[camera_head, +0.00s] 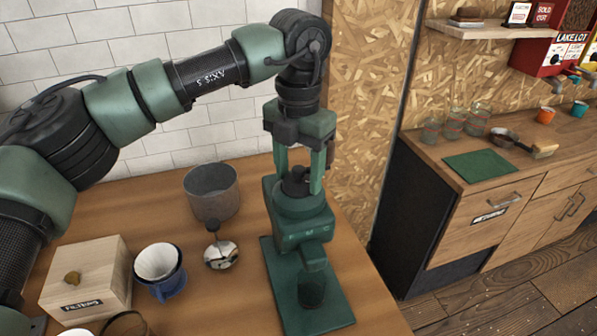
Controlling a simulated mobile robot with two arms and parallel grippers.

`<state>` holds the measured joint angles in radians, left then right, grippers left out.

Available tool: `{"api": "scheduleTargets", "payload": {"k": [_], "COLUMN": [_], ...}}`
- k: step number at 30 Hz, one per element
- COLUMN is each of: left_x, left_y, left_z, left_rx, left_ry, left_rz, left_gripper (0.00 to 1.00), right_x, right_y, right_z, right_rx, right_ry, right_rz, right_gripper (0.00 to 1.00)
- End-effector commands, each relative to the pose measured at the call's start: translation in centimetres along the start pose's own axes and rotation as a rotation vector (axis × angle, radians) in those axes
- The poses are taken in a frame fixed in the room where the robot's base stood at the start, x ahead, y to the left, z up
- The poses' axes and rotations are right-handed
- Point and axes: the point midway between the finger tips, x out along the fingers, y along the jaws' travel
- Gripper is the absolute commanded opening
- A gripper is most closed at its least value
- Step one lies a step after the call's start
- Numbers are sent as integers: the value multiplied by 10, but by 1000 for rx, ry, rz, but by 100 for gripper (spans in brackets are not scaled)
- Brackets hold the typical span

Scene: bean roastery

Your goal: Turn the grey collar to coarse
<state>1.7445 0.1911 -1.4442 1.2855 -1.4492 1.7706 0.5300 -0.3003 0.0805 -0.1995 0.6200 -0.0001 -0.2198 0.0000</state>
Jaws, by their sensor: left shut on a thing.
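A green grinder (302,232) stands upright on its flat green base (322,323) near the right side of the near wooden table. A dark grey collar (296,187) sits on top of the grinder, partly hidden by my fingers. My left gripper (299,182) points straight down from above. Its two green fingers are on either side of the collar and shut on it. Any coarse or fine marking on the collar is too small to read. A dark glass (312,290) stands under the grinder's spout. My right gripper is not in view.
A grey pot (212,192) and a shiny metal piece with a dark knob (220,255) stand left of the grinder. Farther left are a blue cup with a white filter (158,262) and a wooden box (88,280). A separate counter (480,215) stands right, beyond a gap.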

Motion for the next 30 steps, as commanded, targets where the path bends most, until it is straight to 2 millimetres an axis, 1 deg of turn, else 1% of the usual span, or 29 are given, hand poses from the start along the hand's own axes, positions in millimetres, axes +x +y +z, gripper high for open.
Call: {"api": "scheduleTargets", "payload": {"k": [4, 5, 6, 7, 16, 19, 23, 27, 30], "left_x": [1, 1, 1, 1, 0, -6, -25, -50, -65], "left_y": [0, 0, 0, 0, 0, 0, 0, 0, 0], "left_z": [0, 0, 0, 0, 0, 1, 1, 1, 1], "left_rx": [-3, -3, -3, -3, -1, -2, -2, -2, -3], "left_ry": [1, 1, 1, 1, 0, -2, -4, -3, -2], "left_rz": [0, 0, 0, 0, 0, 1, 0, 1, 1], "left_gripper": [15, 61, 72, 77, 77, 77, 77, 77, 77], "right_x": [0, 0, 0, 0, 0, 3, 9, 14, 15], "right_y": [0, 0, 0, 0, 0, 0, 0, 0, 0], "right_z": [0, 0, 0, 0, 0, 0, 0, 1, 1], "right_rx": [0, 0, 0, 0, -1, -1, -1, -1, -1], "right_ry": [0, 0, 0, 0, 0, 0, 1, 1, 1], "right_rz": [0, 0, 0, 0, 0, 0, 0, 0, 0], "right_gripper": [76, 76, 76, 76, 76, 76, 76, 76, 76]}}
